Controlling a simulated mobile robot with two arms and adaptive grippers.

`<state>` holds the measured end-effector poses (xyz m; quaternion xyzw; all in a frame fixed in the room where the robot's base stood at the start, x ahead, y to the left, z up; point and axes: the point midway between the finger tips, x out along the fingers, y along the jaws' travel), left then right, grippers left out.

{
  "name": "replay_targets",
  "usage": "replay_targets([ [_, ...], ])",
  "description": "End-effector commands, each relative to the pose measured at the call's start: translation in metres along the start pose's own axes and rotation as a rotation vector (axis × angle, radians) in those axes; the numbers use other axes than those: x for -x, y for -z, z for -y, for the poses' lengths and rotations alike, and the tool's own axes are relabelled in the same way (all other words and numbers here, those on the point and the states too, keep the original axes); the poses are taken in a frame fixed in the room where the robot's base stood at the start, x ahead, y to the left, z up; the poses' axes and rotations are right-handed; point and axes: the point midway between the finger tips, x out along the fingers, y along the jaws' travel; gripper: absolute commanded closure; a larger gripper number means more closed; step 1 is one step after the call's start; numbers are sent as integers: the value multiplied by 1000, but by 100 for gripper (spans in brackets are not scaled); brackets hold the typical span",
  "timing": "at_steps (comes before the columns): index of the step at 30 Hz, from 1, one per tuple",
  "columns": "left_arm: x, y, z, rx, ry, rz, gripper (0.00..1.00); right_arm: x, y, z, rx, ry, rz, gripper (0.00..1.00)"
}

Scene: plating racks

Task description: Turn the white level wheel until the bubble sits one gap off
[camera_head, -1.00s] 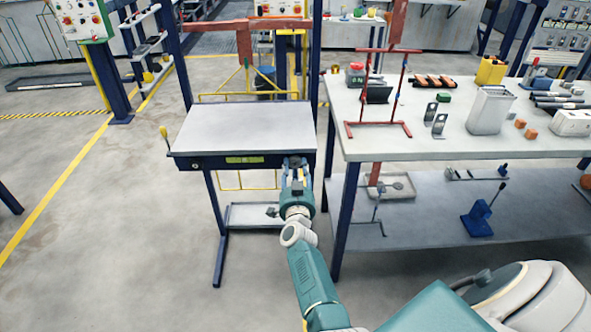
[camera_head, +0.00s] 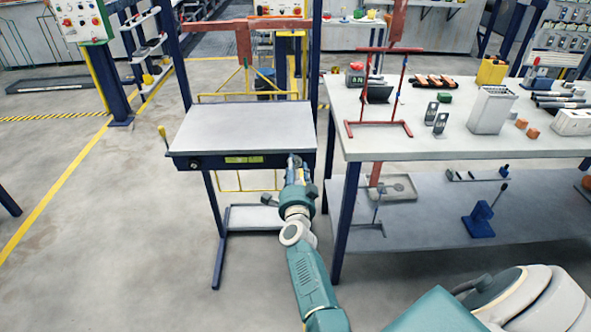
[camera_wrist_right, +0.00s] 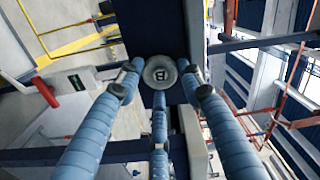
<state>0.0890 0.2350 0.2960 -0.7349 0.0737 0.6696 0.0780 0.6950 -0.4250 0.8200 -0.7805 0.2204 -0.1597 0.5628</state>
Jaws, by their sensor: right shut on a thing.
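The level wheel (camera_wrist_right: 160,72) is a pale round knob with a dark mark at its centre, seen in the right wrist view. My right gripper (camera_wrist_right: 160,84) is shut on it, with blue fingers at its left, right and underside. In the head view, my right gripper (camera_head: 295,168) is at the right end of the small table's front panel and hides the wheel. A yellow-green level strip (camera_head: 243,160) shows on that panel. Its bubble and marks are too small to read. My left gripper is not in view.
The small table's grey top (camera_head: 245,125) is bare. A dark knob (camera_head: 195,165) sits left on its front panel and a yellow-tipped lever (camera_head: 163,133) at its left edge. A larger workbench (camera_head: 400,148) with a red stand (camera_head: 380,124) is close on the right.

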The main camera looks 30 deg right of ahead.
Motion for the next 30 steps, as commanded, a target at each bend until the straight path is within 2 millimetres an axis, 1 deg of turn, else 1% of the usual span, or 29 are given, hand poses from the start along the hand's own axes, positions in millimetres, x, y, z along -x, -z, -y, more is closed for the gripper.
replay_targets([
  [1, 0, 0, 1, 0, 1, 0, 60, 0, -5, 1, -11, 1, 10, 89],
  [16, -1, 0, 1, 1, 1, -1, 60, 0, -5, 3, -28, 2, 11, 89],
  [17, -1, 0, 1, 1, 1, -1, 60, 0, -5, 3, -28, 3, 11, 61],
  [18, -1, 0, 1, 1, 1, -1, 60, 0, -5, 3, -27, 3, 11, 55],
  [27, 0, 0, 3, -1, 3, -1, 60, 0, -3, 2, -26, 2, 6, 55],
  [30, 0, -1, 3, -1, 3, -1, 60, 5, -4, 2, -27, 2, 6, 55],
])
